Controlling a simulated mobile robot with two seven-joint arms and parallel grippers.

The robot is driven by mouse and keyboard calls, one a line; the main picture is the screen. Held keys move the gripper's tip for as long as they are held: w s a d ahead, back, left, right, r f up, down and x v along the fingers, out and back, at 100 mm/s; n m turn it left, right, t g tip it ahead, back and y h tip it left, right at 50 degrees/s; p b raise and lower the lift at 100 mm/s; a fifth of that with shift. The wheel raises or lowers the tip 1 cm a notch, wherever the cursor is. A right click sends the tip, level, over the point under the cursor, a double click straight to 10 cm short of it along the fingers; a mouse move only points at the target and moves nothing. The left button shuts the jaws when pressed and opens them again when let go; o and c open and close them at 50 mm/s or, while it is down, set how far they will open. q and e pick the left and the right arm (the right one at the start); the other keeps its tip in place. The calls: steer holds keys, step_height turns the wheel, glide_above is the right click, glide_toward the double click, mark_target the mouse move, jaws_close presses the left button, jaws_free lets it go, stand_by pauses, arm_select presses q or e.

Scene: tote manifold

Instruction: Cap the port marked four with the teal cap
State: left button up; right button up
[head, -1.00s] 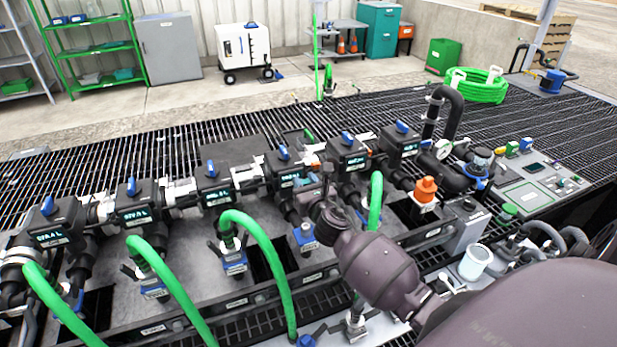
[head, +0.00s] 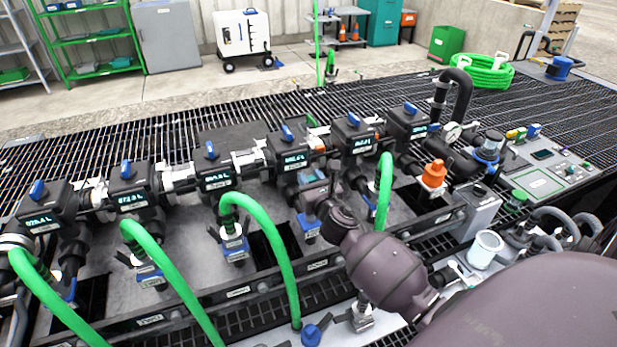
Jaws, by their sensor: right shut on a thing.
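My right gripper (head: 314,192) reaches in from the lower right to the manifold, its jaws closed at the fourth port from the left. What it holds is mostly hidden behind the fingers and wrist; no teal cap shows plainly elsewhere. The port under it, with a blue labelled fitting (head: 309,226), has no green hose on it and is partly covered by my gripper. I cannot read the port number, nor tell whether the held thing touches the port. My left gripper is out of view.
Green hoses (head: 268,235) arch from neighbouring ports on both sides. An orange cap (head: 433,174) sits on the rightmost port. A white cup (head: 484,248) and a green cap-like piece (head: 516,199) are at right. A blue piece (head: 311,335) lies at the front edge.

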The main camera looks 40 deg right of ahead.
steer(key=shift+f+b, duration=0.45)
steer(key=shift+f, duration=0.45)
steer(key=shift+f+b, duration=0.35)
steer(key=shift+f, duration=0.15)
steer(key=shift+f+b, duration=0.35)
steer(key=shift+f, duration=0.1)
steer(key=shift+f+b, duration=0.7)
steer(key=shift+f, duration=0.25)
steer(key=shift+f+b, duration=0.4)
steer(key=shift+f, duration=0.15)
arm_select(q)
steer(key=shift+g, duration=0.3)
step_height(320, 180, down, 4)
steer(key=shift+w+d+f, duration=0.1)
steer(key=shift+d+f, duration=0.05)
arm_select(e)
steer(key=shift+f, duration=0.15)
